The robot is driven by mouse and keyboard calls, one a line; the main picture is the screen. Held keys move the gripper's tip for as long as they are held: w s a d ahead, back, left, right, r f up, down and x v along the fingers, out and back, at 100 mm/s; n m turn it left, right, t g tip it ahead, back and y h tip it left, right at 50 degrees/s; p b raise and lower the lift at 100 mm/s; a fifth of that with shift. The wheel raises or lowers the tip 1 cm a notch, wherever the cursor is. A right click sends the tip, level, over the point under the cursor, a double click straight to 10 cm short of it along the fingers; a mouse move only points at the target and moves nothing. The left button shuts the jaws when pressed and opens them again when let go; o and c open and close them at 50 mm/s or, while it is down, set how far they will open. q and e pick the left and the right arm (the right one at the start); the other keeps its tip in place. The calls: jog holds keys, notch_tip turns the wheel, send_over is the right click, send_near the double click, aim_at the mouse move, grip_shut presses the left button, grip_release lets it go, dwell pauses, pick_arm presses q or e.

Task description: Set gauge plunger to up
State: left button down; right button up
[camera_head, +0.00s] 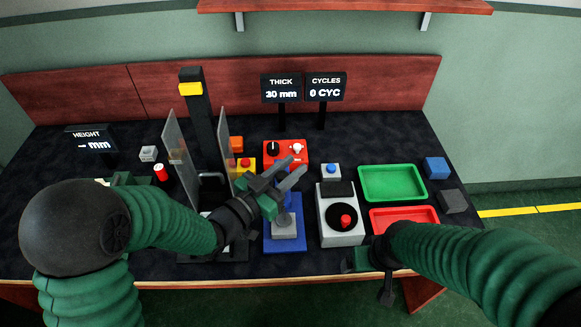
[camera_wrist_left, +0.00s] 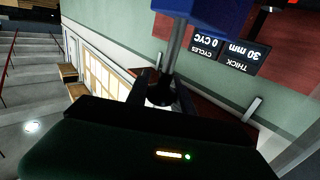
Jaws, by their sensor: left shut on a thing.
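The thickness gauge has a blue base (camera_head: 285,245) with a grey block (camera_head: 285,225) on it, at the middle of the table. My left gripper (camera_head: 290,172) reaches over it from the left and hides its upper part. In the left wrist view, a metal rod (camera_wrist_left: 177,48) runs from a blue body (camera_wrist_left: 205,14) to a dark round knob (camera_wrist_left: 160,92). The left fingers stand on both sides of this plunger knob, shut on it. The THICK display (camera_head: 281,87) reads 30 mm. My right gripper (camera_head: 385,292) is low at the table's front edge; its finger gap is unclear.
A grey unit with a red knob (camera_head: 345,222) stands right of the gauge. Green (camera_head: 393,183) and red (camera_head: 404,216) trays lie further right. A red panel (camera_head: 286,152) is behind the gripper. A tall black column (camera_head: 198,120) with clear guards rises to the left.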

pick_arm(q)
jog(key=shift+r, duration=0.1)
dwell(0.6)
notch_tip(320, 180, up, 5)
jog(key=p, duration=0.3)
jog(key=shift+f, duration=0.2)
jog(key=c, duration=1.5)
grip_release()
jog(key=o, duration=0.4)
jog(key=shift+w+d+f, duration=0.1)
jog(key=shift+w+f, duration=0.05)
jog(key=shift+w, duration=0.05)
jog(key=shift+s, duration=0.1)
